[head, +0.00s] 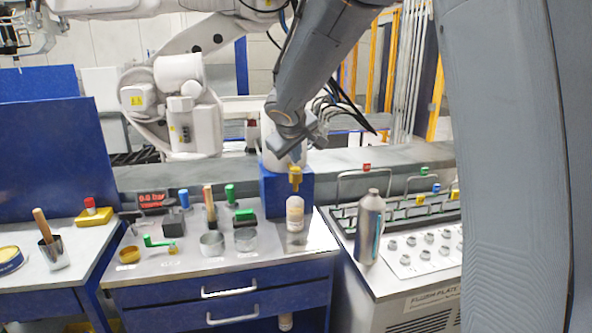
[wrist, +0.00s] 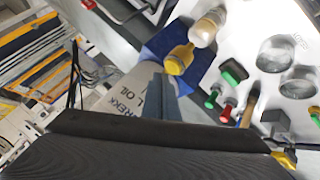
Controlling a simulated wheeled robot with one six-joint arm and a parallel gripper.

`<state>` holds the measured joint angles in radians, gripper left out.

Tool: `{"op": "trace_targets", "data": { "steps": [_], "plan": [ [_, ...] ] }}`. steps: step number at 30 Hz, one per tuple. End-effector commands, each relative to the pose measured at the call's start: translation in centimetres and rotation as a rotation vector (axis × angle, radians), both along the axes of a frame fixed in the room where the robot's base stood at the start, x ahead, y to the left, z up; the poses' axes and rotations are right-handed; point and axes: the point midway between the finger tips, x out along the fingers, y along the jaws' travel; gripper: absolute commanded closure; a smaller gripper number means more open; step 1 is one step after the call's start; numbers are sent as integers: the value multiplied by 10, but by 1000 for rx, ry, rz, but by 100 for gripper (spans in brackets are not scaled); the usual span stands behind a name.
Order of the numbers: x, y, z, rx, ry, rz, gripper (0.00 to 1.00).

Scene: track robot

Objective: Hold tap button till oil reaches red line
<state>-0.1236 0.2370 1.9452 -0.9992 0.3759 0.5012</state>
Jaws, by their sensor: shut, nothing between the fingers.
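A white oil tank (head: 270,142) stands on a blue block (head: 272,186) at the back of the metal bench; its OIL lettering shows on the tank in the wrist view (wrist: 140,97). A yellow tap (head: 295,174) projects from its front, also seen in the wrist view (wrist: 179,60). A clear bottle with pale contents (head: 295,214) stands upright below the tap; it shows in the wrist view too (wrist: 207,28). I cannot make out a red line or oil level. My gripper (head: 297,157) is shut and empty, its tips just above the tap; contact is unclear.
Glass and metal beakers (head: 212,244), green and red-handled tools (head: 243,214) and a pressure display (head: 152,200) stand left of the bottle. A silver flask (head: 369,228) stands on the right-hand bench beside a rack. Bench space in front of the bottle is clear.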

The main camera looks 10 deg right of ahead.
Motion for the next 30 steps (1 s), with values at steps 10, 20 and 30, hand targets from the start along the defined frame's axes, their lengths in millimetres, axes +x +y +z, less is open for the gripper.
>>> {"op": "trace_targets", "data": {
  "steps": [10, 20, 30],
  "plan": [
    [0, 0, -8, 0, 0, 0, 100],
    [0, 0, -7, 0, 0, 0, 100],
    [0, 0, -10, 0, 0, 0, 100]
  ]
}}
